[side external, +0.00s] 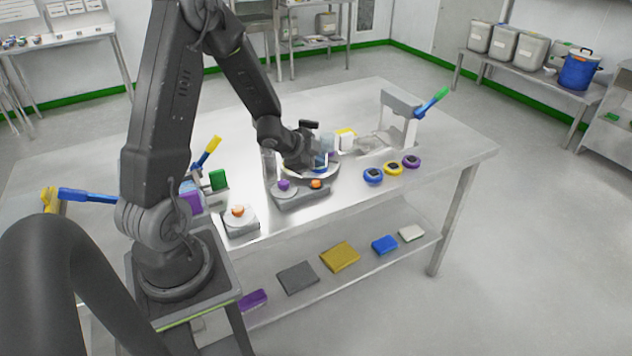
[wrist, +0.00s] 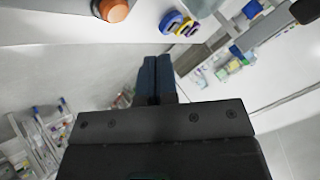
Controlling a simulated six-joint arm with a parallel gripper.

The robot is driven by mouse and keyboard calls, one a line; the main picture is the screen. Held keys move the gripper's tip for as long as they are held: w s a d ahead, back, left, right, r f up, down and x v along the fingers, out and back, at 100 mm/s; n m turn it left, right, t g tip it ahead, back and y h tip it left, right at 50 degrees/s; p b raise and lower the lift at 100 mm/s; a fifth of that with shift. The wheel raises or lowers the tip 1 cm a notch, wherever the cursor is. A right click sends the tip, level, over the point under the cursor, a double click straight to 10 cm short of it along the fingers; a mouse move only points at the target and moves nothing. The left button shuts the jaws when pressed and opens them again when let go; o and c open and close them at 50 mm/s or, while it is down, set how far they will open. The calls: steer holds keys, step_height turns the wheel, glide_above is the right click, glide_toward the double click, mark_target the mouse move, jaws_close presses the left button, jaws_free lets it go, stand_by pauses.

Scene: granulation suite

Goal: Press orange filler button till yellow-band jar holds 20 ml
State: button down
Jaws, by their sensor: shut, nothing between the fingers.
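An orange button (side external: 316,183) sits beside a purple button (side external: 284,184) on a dark grey base at the table's front. A second orange button (side external: 238,210) is on a separate base to the left. One orange button (wrist: 112,10) shows at the top of the wrist view; which one I cannot tell. My gripper (wrist: 156,60) is shut and empty, apart from that button. In the side view it is low behind the two-button base, partly hidden. Clear vessels (side external: 327,143) stand near it. I cannot make out the yellow-band jar or any fill level.
Blue (side external: 372,175), yellow (side external: 393,169) and purple (side external: 411,162) round pieces lie to the right. A grey stand (side external: 402,105) with a blue-green handle is behind them. A white-rimmed round plate (side external: 330,173) lies under my wrist. The table's right end is clear.

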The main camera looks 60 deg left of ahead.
mark_target(316, 183)
steer(key=shift+f, duration=1.7)
steer(key=shift+f, duration=0.15)
stand_by(0.7)
steer(key=shift+f, duration=0.25)
steer(key=shift+f, duration=0.5)
stand_by(0.6)
stand_by(0.4)
steer(key=shift+r, duration=0.9)
steer(key=shift+r, duration=2.55)
